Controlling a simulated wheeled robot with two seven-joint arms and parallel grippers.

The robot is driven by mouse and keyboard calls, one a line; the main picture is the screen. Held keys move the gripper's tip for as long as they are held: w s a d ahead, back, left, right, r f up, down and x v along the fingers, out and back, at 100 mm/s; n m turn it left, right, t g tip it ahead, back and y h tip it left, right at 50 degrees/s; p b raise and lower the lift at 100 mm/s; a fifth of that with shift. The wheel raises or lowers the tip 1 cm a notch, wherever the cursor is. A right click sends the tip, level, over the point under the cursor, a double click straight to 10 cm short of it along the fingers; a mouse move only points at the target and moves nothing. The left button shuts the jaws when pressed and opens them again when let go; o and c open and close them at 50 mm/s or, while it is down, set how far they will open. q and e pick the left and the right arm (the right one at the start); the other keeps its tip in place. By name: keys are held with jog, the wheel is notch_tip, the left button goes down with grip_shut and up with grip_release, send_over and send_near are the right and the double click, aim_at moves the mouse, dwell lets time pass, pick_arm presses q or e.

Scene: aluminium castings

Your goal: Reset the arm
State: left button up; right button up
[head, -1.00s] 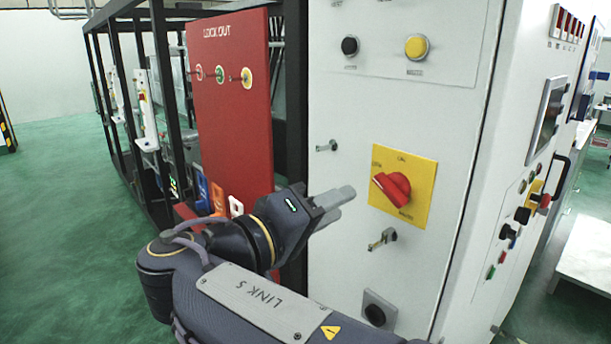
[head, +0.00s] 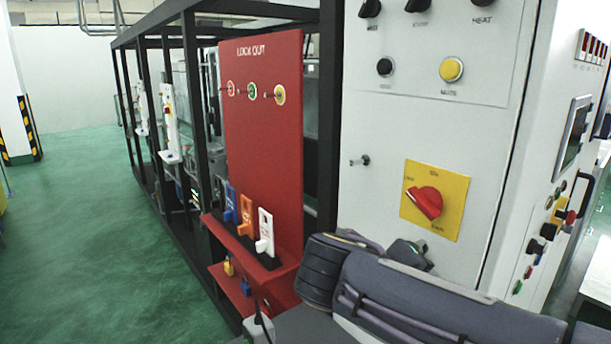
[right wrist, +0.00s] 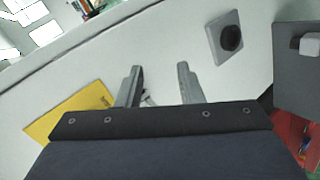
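My right arm comes in from the lower right in the head view, bent in front of the white cabinet (head: 385,200). Its hand is mostly hidden behind its own links there. In the right wrist view my right gripper (right wrist: 157,78) has its two fingers apart, close to the white panel. A small metal piece (right wrist: 149,98) shows between the finger bases; I cannot tell whether it is touched. The red rotary switch (head: 425,202) sits on its yellow plate (head: 452,190), above the arm. My left gripper is not in view.
A red lockout board (head: 262,150) stands left of the cabinet, with a white tag (head: 264,231) and other coloured tags on its ledge. A black frame (head: 188,100) runs behind it. A black knob (right wrist: 231,38) protrudes from the panel. Green floor (head: 80,220) is open at left.

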jog(key=s+d+f+g+y, duration=0.4)
jog(key=s+d+f+y, duration=0.4)
jog(key=f, duration=0.4)
jog(key=s+a+f+m+t+y, duration=0.1)
jog(key=s+a+f+m+y, duration=0.1)
jog(key=s, duration=0.4)
jog(key=s+a+f+m+t+y, duration=0.2)
jog(key=s+a+f+m+y, duration=0.1)
jog(key=s, duration=0.3)
jog(key=shift+f+y, duration=0.15)
jog(key=shift+y, duration=0.15)
